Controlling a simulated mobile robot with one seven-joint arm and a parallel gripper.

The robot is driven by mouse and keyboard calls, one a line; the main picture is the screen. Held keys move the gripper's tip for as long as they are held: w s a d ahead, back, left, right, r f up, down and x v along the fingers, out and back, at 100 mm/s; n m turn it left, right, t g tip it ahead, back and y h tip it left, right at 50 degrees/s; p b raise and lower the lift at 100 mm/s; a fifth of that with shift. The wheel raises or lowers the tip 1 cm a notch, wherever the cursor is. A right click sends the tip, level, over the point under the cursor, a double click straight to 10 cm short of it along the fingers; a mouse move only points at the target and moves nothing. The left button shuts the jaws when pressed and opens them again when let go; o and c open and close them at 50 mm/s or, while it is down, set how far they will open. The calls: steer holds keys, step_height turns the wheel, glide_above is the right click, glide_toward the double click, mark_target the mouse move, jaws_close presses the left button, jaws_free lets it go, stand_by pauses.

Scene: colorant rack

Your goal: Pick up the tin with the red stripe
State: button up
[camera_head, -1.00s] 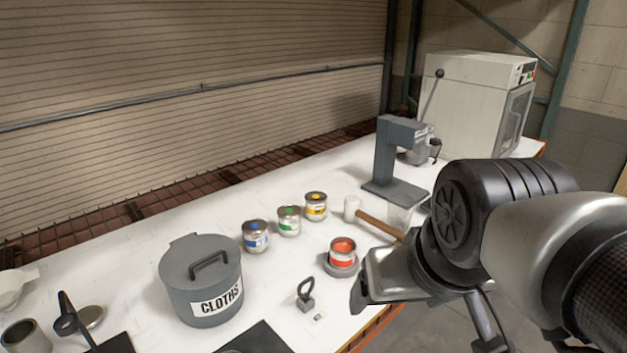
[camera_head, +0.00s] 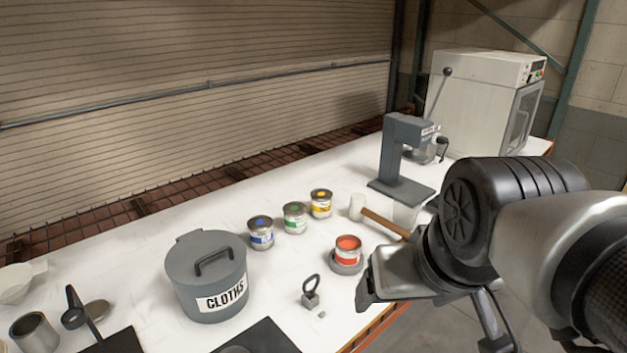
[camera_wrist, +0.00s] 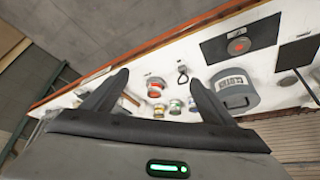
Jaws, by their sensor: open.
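The tin with the red stripe (camera_head: 346,257) stands upright on a round grey base near the front edge of the bench. Its top shows red-orange. My gripper (camera_head: 366,287) is to its right in the head view, above the bench's front edge and apart from the tin. In the wrist view my gripper (camera_wrist: 160,79) is open and empty. The red tin (camera_wrist: 155,90) shows between its fingers there, some way off. Tins with a blue stripe (camera_head: 261,238), a green stripe (camera_head: 295,222) and a yellow stripe (camera_head: 321,207) stand in a row behind it.
A mallet (camera_head: 383,222) lies behind my gripper, its handle partly hidden by my arm. A small weight with a ring handle (camera_head: 311,297) stands left of the red tin. A grey CLOTHS bin (camera_head: 208,278) stands further left. A grey stand (camera_head: 394,160) and a white oven (camera_head: 480,100) are at the back right.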

steer(key=shift+w, duration=0.1)
steer(key=n+g+h+b, duration=0.3)
steer(key=n+g+h, duration=0.3)
steer(key=n+h, duration=0.5)
glide_above(363, 257)
steer(key=s+a, duration=0.3)
steer(key=s, duration=0.2)
step_height(363, 257, down, 12)
steer(key=r+n+y, duration=0.1)
steer(key=n+y, duration=0.1)
steer(key=w+a+f+n+h, duration=0.1)
steer(key=w+f, duration=0.1)
steer(key=f, duration=0.2)
steer(key=w+a+f+n+h, duration=0.1)
steer(key=f+n+h, duration=0.1)
steer(key=f, duration=0.2)
steer(key=w+a+f+n+h, duration=0.1)
steer(key=w+a+f+n, duration=0.1)
steer(key=f, duration=0.3)
steer(key=shift+w+t, duration=0.3)
steer(key=shift+w, duration=0.05)
steer(key=shift+d+f+h, duration=0.1)
steer(key=shift+f+h, duration=0.05)
steer(key=shift+h, duration=0.15)
steer(key=x, duration=0.4)
steer(key=p+x, duration=0.1)
steer(key=x, duration=0.2)
steer(key=shift+s+d, duration=0.15)
steer(key=shift+s, duration=0.15)
steer(key=c, duration=1.3)
